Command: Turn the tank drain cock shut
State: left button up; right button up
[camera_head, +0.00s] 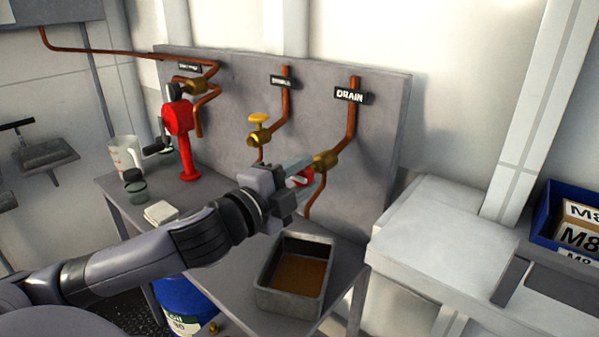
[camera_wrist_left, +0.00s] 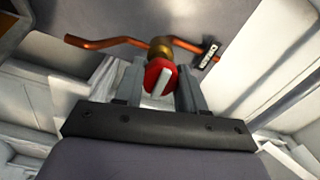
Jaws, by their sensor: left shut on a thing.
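The drain cock is a brass valve body (camera_head: 325,160) on a copper pipe under a black DRAIN label (camera_head: 350,95), with a red handle (camera_head: 302,177) facing my arm. My left gripper (camera_head: 305,172) is at the handle and shut on it. In the left wrist view the red handle (camera_wrist_left: 153,70), with a pale bar across it, sits between the two grey fingers (camera_wrist_left: 160,88), and the brass body (camera_wrist_left: 160,48) shows behind it. The gripper partly hides the handle in the head view. My right gripper is not in view.
A metal tray (camera_head: 262,290) with brown liquid stands on the bench below the drain pipe. A yellow-knobbed valve (camera_head: 259,128) and a red hand pump (camera_head: 180,125) are to the left. A pale bench (camera_head: 440,235) and blue bin (camera_head: 545,215) are at right.

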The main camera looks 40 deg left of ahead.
pick_arm(q)
jog(key=shift+r, duration=0.1)
dwell(0.4)
jog(key=o, duration=1.1)
jog(key=shift+w, duration=0.1)
jog(key=shift+c, duration=0.2)
